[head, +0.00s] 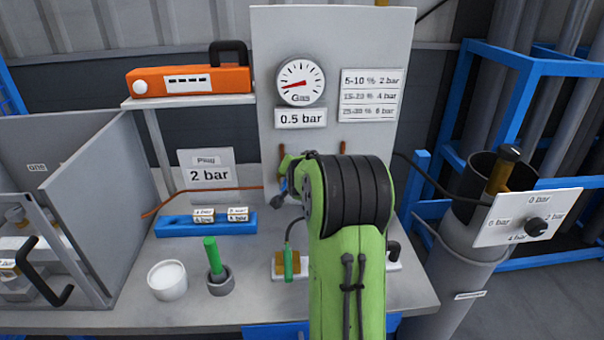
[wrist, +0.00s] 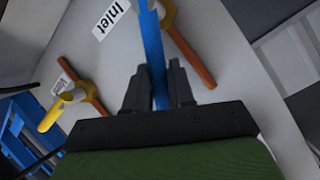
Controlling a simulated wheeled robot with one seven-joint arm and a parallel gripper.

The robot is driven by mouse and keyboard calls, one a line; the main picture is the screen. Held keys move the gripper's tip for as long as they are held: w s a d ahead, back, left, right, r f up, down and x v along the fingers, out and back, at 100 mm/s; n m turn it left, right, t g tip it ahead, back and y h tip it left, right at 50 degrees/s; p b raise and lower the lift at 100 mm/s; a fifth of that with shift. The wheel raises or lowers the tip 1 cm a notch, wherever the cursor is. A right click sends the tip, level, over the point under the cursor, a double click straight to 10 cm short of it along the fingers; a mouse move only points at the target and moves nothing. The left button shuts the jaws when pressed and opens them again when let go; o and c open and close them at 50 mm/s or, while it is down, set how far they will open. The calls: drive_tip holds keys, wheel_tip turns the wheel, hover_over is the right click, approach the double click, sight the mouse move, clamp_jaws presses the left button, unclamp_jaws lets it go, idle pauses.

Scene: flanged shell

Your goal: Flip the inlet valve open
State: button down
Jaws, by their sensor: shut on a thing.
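The inlet valve's blue lever (wrist: 151,30) runs down from the top of the wrist view, beside an "Inlet" label (wrist: 116,16). My gripper (wrist: 159,75) is shut on this lever, with a dark finger on each side of it. The lever's lower end is hidden behind the gripper body. A yellow valve body (wrist: 168,12) on a copper pipe (wrist: 190,55) shows just right of the lever. In the head view, a bit of blue (head: 284,185) shows left of my green arm, which hides most of the gripper and valve.
A second valve with a yellow handle (wrist: 70,97) sits left on the panel (wrist: 235,90). The gas gauge (head: 300,82) above reads low, over a "0.5 bar" sign (head: 300,118). A cylinder with a dial plate (head: 525,218) stands right. Cups and a blue rack (head: 190,227) occupy the bench.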

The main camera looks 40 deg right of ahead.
sight(283, 183)
drive_tip(key=w+a+n, duration=0.1)
drive_tip(key=a+n+g+h+b, duration=0.1)
drive_tip(key=shift+w+r+n+h+b, duration=0.3)
drive_tip(key=shift+w+r, duration=0.05)
drive_tip(key=shift+w+a+n+g+h+b, duration=0.3)
drive_tip(key=shift+a+n+g+h+b, duration=0.1)
drive_tip(key=shift+n, duration=0.2)
drive_tip(key=c, duration=1.1)
unclamp_jaws()
drive_tip(key=shift+o, duration=0.2)
drive_tip(key=shift+r, duration=0.1)
drive_tip(key=p+v, duration=0.1)
drive_tip(key=v, duration=1.4)
drive_tip(key=shift+s+a, duration=0.15)
drive_tip(key=shift+a, duration=0.25)
